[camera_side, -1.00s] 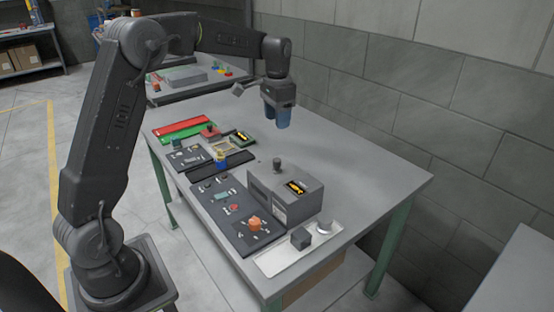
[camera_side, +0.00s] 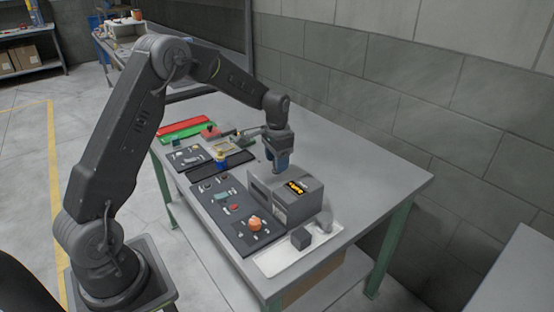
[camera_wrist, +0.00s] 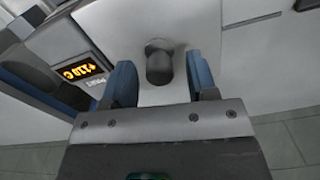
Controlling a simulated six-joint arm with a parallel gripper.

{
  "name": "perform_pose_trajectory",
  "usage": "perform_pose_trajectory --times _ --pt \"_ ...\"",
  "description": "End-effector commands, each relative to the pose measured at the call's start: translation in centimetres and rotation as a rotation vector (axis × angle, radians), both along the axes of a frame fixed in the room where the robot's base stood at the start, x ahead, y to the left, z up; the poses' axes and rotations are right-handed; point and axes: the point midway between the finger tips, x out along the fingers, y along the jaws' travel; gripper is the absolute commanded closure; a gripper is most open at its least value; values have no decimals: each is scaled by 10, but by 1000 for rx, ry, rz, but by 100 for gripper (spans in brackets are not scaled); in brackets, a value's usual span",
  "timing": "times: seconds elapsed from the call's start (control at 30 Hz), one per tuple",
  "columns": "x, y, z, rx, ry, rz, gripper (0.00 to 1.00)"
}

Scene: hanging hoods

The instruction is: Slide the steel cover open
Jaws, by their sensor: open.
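The steel cover shows in the wrist view as a pale grey surface (camera_wrist: 120,25) with a dark round knob (camera_wrist: 159,62) standing up from it. It belongs to the grey box (camera_side: 294,207) on the bench, which has a lit amber display (camera_side: 296,187). My gripper (camera_side: 279,166) points down at the box's top. Its blue fingers are open, one on each side of the knob in the wrist view, with gaps visible. In the side view the fingers mostly hide the knob. I cannot tell whether the cover has shifted.
A dark control panel (camera_side: 228,212) with an orange knob (camera_side: 254,223) lies left of the box. A white tray (camera_side: 275,263) with a dark cube (camera_side: 301,238) and a grey cylinder (camera_side: 325,220) is in front. The bench (camera_side: 375,180) is clear to the right.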

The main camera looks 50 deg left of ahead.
Motion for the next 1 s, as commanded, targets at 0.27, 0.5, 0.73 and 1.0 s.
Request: perform_pose_trajectory --times 0.27,0.5,0.73,1.0 --pt "0 0 -1 0 0 0 50" --pt "0 0 0 0 -1 0 73" --pt "0 0 0 0 -1 0 95" --pt "0 0 0 1 -1 0 100"
